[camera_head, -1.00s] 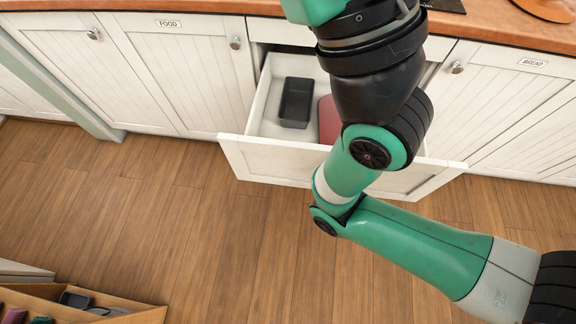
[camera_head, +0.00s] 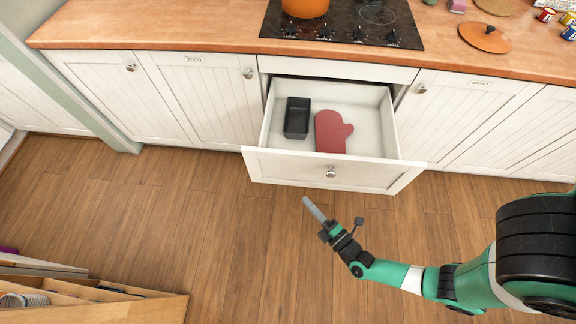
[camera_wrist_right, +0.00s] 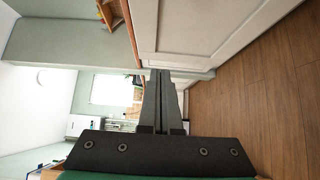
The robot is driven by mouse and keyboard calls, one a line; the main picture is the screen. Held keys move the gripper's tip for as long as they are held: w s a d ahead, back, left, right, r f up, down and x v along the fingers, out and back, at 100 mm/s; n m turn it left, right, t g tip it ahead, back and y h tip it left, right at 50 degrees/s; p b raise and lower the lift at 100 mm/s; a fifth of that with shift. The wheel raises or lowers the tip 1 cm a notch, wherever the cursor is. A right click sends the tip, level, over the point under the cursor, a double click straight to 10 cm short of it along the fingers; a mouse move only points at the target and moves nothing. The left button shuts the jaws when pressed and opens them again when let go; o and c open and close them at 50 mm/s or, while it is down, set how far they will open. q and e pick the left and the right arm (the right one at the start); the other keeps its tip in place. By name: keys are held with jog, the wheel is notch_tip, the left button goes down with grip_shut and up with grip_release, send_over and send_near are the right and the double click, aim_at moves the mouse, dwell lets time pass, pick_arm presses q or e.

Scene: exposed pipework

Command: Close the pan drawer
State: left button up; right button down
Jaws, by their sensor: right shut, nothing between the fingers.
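The pan drawer (camera_head: 270,168) stands pulled out below the hob, with a white front and a round metal knob (camera_head: 331,171). Inside lie a black loaf pan (camera_head: 297,118) and a red oven mitt (camera_head: 331,132). My right gripper (camera_head: 306,199) is in front of the drawer, a little below and left of the knob in the head view, and looks apart from the front. Its fingers are together and empty; they also show closed in the right wrist view (camera_wrist_right: 161,75). My left gripper is not in view.
A hob (camera_head: 345,22) with an orange pot (camera_head: 305,7) is on the wooden counter (camera_head: 160,30) above. Closed white cupboards stand on both sides. Another open drawer (camera_head: 110,305) juts out at the lower left. The floor (camera_head: 210,210) between is clear.

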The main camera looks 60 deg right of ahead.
jog(key=w, duration=0.1)
jog(key=b, duration=0.5)
send_near(282, 163)
jog(key=w+a, duration=0.1)
jog(key=w, duration=0.3)
jog(key=d+b, duration=0.1)
jog(key=w+d+b, duration=0.1)
jog(key=shift+f+b, duration=0.2)
jog(key=shift+b, duration=0.2)
jog(key=shift+d+r+b, duration=0.15)
jog(key=shift+d+b, duration=0.3)
jog(key=shift+d, duration=0.05)
jog(key=shift+w+d+r, duration=0.1)
jog(key=shift+w+r, duration=0.05)
